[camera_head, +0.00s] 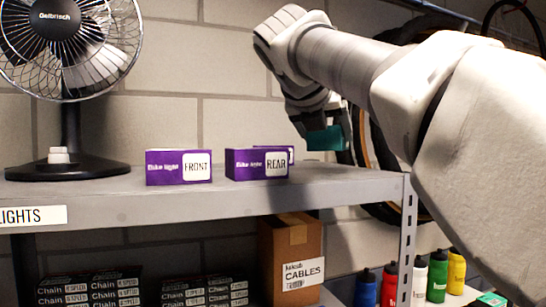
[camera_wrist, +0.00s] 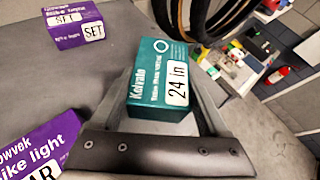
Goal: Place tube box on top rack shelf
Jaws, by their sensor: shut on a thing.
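The tube box is teal, with a white "24 in" label. In the wrist view the tube box (camera_wrist: 160,82) sits between the two fingers of my gripper (camera_wrist: 165,105), which is shut on it. In the head view the tube box (camera_head: 326,139) hangs under my gripper (camera_head: 318,118), near the right end of the grey top rack shelf (camera_head: 340,185). It appears a little above the shelf surface, with a gap below it. My gripper's fingers are partly hidden in the head view. The shelf surface also shows in the wrist view (camera_wrist: 60,100).
Purple light boxes marked FRONT (camera_head: 178,167) and REAR (camera_head: 256,164) stand left of the tube box; one marked SET (camera_wrist: 80,25) is behind. A fan (camera_head: 68,165) stands at far left. A tyre (camera_head: 378,190) hangs beyond the shelf's right end. Shelf space right of REAR is clear.

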